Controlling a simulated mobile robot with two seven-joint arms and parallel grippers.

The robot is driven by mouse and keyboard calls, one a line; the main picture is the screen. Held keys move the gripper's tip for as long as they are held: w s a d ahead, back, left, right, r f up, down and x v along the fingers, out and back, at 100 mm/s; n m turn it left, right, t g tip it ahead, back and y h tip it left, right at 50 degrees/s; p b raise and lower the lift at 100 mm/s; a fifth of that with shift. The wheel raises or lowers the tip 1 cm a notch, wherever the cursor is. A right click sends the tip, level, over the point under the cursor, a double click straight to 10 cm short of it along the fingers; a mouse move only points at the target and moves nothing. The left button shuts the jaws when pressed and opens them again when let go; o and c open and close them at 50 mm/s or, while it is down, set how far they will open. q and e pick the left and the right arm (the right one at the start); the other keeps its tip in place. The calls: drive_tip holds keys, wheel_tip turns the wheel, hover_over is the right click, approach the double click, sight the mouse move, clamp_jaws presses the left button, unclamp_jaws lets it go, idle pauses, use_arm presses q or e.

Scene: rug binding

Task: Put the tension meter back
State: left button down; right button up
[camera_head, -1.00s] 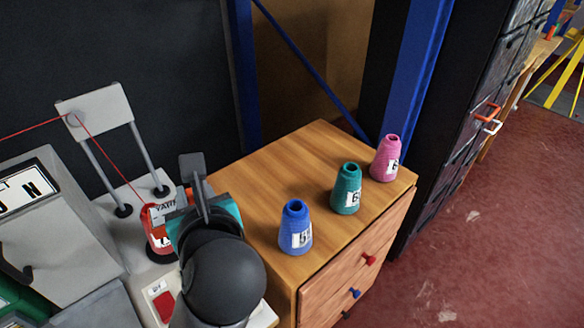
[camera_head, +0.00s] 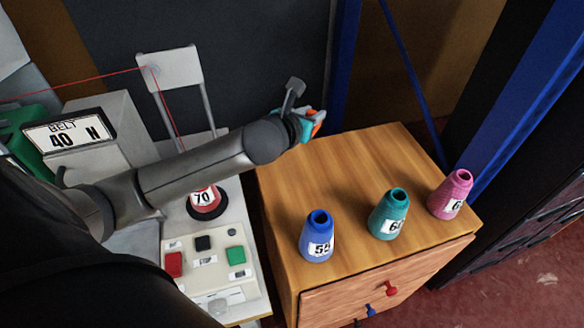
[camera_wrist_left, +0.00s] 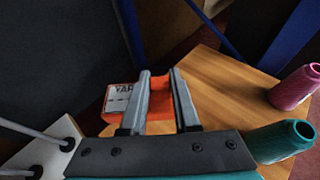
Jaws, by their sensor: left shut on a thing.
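The tension meter, an orange block with a white label reading "YAR", shows in the left wrist view (camera_wrist_left: 121,98) between and beside the fingers of my left gripper (camera_wrist_left: 160,85). In the head view only a small orange part of the meter (camera_head: 319,117) shows. My left gripper (camera_head: 308,122) is shut on it and holds it near the back left edge of the wooden cabinet top, apparently above it. Most of the meter is hidden behind my wrist and fingers. My right gripper is not in view.
Blue (camera_head: 318,240), teal (camera_head: 389,215) and pink (camera_head: 451,196) cones stand along the front of the cabinet (camera_head: 350,165); its back is clear. A red cone marked 70 (camera_head: 203,197) and a button panel (camera_head: 208,262) stand left, near a "BELT 40 N" display (camera_head: 68,137).

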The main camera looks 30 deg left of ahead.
use_arm(q)
drive_tip(key=shift+w+a+r, duration=0.2)
drive_tip(key=shift+a, duration=0.4)
drive_tip(key=shift+w+a+r, duration=0.15)
drive_tip(key=shift+w+a, duration=0.05)
drive_tip(key=shift+a, duration=0.4)
wheel_tip(320, 180, down, 15)
drive_tip(key=b, duration=0.5)
drive_tip(key=shift+f, duration=0.2)
drive_tip(key=shift+f+b, duration=0.9)
drive_tip(key=shift+f, duration=1.25)
drive_tip(key=shift+f, duration=0.15)
drive_tip(key=c, duration=0.7)
unclamp_jaws()
drive_tip(key=shift+o, duration=0.2)
